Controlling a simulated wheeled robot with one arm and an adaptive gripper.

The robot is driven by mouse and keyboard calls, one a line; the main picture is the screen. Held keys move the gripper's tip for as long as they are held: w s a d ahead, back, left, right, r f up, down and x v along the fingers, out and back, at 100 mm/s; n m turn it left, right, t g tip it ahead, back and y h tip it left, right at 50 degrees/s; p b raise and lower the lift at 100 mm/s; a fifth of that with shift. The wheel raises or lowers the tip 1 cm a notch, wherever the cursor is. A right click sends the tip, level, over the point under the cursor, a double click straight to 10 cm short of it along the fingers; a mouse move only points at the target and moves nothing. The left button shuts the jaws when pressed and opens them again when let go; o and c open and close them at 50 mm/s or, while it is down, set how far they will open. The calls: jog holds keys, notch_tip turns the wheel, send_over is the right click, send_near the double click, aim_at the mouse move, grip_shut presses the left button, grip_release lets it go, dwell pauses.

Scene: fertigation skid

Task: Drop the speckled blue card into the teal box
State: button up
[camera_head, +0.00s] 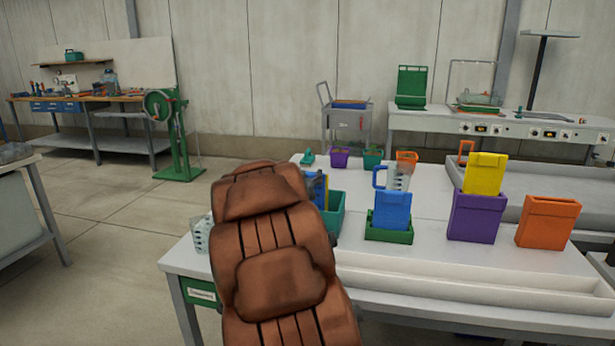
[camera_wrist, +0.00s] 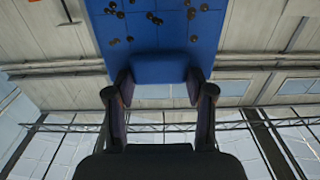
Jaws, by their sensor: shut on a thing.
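The speckled blue card (camera_wrist: 160,28) fills the top middle of the wrist view, with dark dots scattered over its far part. My gripper (camera_wrist: 159,88) is shut on the card's near end, one finger on each side. In the head view my brown arm covers the gripper. The teal box (camera_head: 336,212) stands on the white table, its left part hidden behind my arm. Blue and yellow pieces show at or above its opening; I cannot tell whether they are inside it. The wrist view shows roof and windows behind the card, not the box.
On the table (camera_head: 440,262), right of the teal box, stand a green holder (camera_head: 390,236) with a plain blue card, a clear jug (camera_head: 397,178), a purple box (camera_head: 474,218) with a yellow card, and an orange box (camera_head: 547,222). Small coloured pots line the back.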

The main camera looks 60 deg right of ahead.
jog(key=shift+f, duration=0.6)
jog(key=o, duration=1.2)
jog(key=shift+c, duration=0.2)
jog(key=shift+r, duration=0.5)
jog(key=v, duration=1.2)
jog(key=shift+r, duration=0.15)
